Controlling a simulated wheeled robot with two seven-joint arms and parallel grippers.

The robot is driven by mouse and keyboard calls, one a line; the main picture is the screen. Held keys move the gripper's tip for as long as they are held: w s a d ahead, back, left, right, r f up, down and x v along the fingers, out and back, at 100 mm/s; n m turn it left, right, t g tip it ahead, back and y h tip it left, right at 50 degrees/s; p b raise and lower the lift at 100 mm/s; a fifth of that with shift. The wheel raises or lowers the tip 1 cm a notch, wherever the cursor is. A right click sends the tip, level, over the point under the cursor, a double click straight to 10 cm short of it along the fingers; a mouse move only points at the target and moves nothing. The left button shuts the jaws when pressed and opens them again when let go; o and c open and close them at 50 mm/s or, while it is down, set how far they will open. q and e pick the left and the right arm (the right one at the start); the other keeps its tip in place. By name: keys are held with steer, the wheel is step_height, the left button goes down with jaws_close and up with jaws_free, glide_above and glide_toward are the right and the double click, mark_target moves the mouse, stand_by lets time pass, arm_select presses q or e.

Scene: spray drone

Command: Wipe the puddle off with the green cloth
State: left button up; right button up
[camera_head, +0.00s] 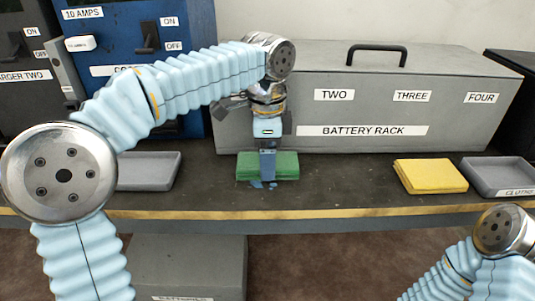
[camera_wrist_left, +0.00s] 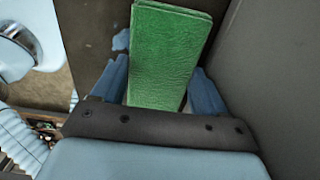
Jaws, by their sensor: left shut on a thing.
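The green cloth (camera_head: 284,165), a folded pad, is at the bench top in front of the battery rack. My left gripper (camera_head: 268,178) points down over it and is shut on it. In the left wrist view the green cloth (camera_wrist_left: 170,50) lies between the two blue fingers of my left gripper (camera_wrist_left: 160,75). Small blue patches of the puddle (camera_head: 257,185) show at the cloth's front edge, and one patch of the puddle (camera_wrist_left: 121,40) shows beside the cloth in the wrist view. Any liquid under the cloth is hidden. My right gripper is out of view.
The grey battery rack (camera_head: 355,110) stands close behind the cloth. A yellow cloth (camera_head: 430,175) and a grey tray (camera_head: 500,177) lie to the right. Another grey tray (camera_head: 148,172) is at left. The bench's yellow front edge (camera_head: 340,212) is near. Bench between the cloths is clear.

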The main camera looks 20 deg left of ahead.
mark_target(268, 195)
arm_select(q)
steer(key=s, duration=0.2)
steer(key=d+b, duration=0.1)
steer(key=shift+s+f, duration=0.35)
steer(key=shift+s, duration=0.55)
steer(key=shift+c, duration=0.7)
steer(key=shift+s+d+b, duration=0.2)
steer(key=shift+s+d, duration=0.1)
steer(key=shift+s, duration=0.55)
steer(key=shift+s+d+b, duration=0.15)
steer(key=shift+s+d, duration=0.1)
steer(key=shift+s, duration=0.55)
steer(key=shift+r, duration=0.1)
step_height(268, 195, up, 3)
steer(key=p, duration=0.3)
steer(key=shift+r+b, duration=0.15)
steer(key=shift+b, duration=0.3)
steer(key=shift+w+r, duration=0.1)
steer(key=shift+r, duration=1.4)
